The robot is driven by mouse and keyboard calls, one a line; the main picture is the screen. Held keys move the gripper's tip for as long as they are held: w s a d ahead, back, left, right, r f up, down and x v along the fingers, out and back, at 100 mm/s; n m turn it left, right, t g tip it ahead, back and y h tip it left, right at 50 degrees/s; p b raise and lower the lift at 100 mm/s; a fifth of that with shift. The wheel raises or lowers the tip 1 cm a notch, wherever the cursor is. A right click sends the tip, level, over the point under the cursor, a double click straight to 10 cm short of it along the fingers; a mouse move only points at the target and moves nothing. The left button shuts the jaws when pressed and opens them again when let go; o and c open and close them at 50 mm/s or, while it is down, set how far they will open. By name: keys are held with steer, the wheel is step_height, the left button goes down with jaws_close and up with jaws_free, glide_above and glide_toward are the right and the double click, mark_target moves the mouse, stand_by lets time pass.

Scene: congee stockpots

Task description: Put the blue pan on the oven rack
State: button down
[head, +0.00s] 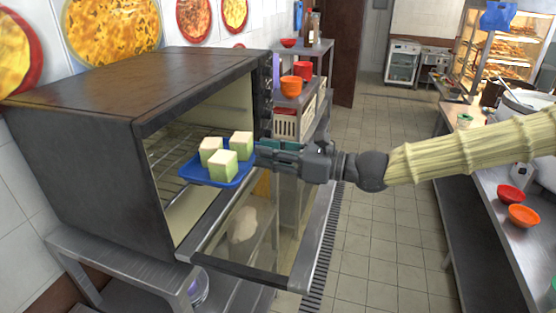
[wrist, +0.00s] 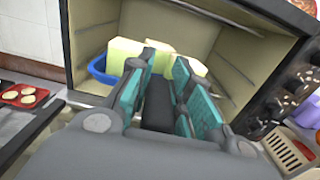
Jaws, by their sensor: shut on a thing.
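The blue pan (head: 216,174) carries three pale green and cream cubes (head: 223,164). It is at the mouth of the open oven (head: 130,140), over the front part of the wire oven rack (head: 165,160); I cannot tell whether it touches the rack. My gripper (head: 262,152) reaches in from the right and is shut on the pan's near right edge. In the wrist view, the blue pan (wrist: 97,66) shows partly behind my gripper (wrist: 160,75), with the cubes (wrist: 124,54) beyond the fingers. The fingers hide the grasped edge.
The oven door (head: 255,240) hangs open below the pan. A side shelf (head: 290,95) with orange and red bowls stands right of the oven. A counter (head: 500,170) with bowls and a stockpot is at the right. The tiled floor between is clear.

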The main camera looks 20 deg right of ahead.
steer(key=f+b+x, duration=0.1)
steer(key=b+x, duration=0.1)
steer(key=x, duration=0.6)
steer(key=f+b+x, duration=0.1)
steer(key=b+x, duration=0.1)
steer(key=x, duration=0.6)
steer(key=f+b+x, duration=0.1)
steer(key=b+x, duration=0.1)
steer(key=x, duration=0.7)
steer(key=shift+a+f, duration=0.1)
steer(key=shift+f, duration=0.2)
steer(key=shift+s+f+b, duration=0.1)
steer(key=shift+f+b, duration=0.15)
steer(key=shift+b, duration=0.2)
steer(key=shift+f+b, duration=0.4)
steer(key=shift+b, duration=0.15)
steer(key=c, duration=1.2)
jaws_free()
steer(key=shift+c, duration=0.2)
steer(key=shift+s+d, duration=0.1)
steer(key=shift+d, duration=0.1)
